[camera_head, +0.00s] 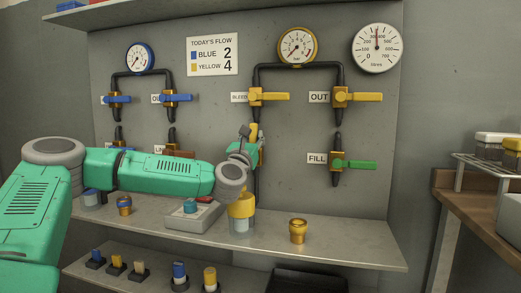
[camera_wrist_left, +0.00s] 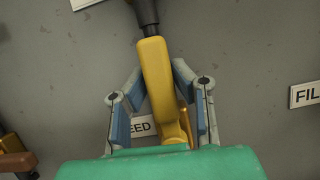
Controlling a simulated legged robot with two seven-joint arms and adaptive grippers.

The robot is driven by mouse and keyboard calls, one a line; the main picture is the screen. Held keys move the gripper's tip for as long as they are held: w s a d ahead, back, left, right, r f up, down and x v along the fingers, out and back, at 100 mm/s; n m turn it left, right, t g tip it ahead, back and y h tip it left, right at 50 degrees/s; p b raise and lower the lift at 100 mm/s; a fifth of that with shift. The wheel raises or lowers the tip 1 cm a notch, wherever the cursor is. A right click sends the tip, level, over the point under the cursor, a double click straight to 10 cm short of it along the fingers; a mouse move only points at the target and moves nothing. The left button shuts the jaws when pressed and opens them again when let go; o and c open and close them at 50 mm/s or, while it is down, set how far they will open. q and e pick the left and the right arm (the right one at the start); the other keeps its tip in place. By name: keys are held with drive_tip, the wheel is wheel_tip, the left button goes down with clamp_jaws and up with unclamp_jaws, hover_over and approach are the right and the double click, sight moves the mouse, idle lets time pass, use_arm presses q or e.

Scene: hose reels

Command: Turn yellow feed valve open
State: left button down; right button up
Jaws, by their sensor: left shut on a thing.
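The yellow feed valve handle (camera_wrist_left: 156,78) stands almost upright, slightly tilted, in line with the dark pipe above it. My left gripper (camera_wrist_left: 160,72) is shut on this handle, with a blue-padded finger on each side. In the head view my left gripper (camera_head: 246,146) is at the wall panel, below the BLEED valve, and hides most of the feed valve. The feed label (camera_wrist_left: 140,126) is partly covered by a finger, leaving "EED" readable. My right gripper is not in view.
Above are the yellow BLEED handle (camera_head: 268,97) and OUT handle (camera_head: 362,97), both horizontal. The green FILL handle (camera_head: 355,164) is to the right. A yellow-topped filter (camera_head: 241,208) and brass fitting (camera_head: 298,231) are at the shelf (camera_head: 345,249) below.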

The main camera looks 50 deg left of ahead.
use_arm(q)
drive_tip(key=shift+f+n+g+y+b, duration=0.25)
drive_tip(key=shift+n+g+y+b, duration=0.1)
drive_tip(key=shift+n, duration=0.15)
drive_tip(key=c, duration=1.4)
unclamp_jaws()
drive_tip(key=shift+s, duration=0.1)
drive_tip(key=shift+o, duration=0.2)
drive_tip(key=shift+a+r, duration=0.1)
drive_tip(key=v, duration=1.2)
